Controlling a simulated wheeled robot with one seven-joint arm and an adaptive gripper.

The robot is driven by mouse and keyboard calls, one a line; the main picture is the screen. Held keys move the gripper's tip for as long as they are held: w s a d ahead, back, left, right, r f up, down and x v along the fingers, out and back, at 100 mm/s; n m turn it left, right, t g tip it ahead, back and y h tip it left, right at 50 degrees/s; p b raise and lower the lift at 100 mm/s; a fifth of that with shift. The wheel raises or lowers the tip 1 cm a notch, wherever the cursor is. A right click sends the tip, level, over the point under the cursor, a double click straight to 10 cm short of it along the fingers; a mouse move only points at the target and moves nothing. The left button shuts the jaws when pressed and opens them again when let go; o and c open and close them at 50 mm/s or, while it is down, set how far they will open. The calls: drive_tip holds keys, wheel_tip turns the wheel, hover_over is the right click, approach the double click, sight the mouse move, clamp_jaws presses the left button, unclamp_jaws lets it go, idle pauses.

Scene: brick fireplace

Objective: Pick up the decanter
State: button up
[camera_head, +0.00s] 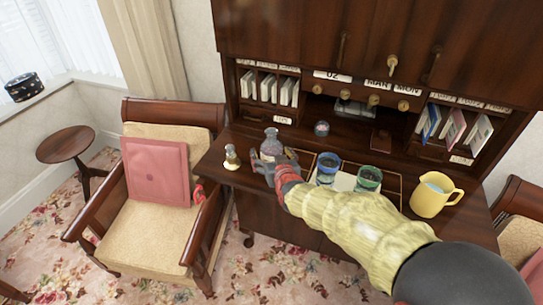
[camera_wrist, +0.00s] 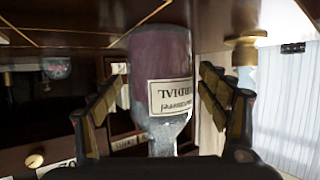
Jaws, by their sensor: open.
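The decanter (camera_head: 271,144) is a clear glass bottle with a pale label, standing on the desk's fold-down top left of centre. In the wrist view the decanter (camera_wrist: 160,55) appears upside down, with purplish contents and a label with dark lettering. My gripper (camera_head: 274,168) is at the decanter, reaching in from the front right. In the wrist view my gripper (camera_wrist: 163,85) is open, with one finger on each side of the decanter. A narrow gap shows beside the right finger; whether the left finger touches the glass I cannot tell.
A blue cup (camera_head: 328,168), a green cup (camera_head: 369,179) and a yellow jug (camera_head: 436,195) stand to the right. An armchair (camera_head: 150,228) is left of the desk.

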drive_tip(key=shift+c, duration=0.5)
drive_tip(key=c, duration=1.8)
drive_tip(key=shift+r, duration=0.15)
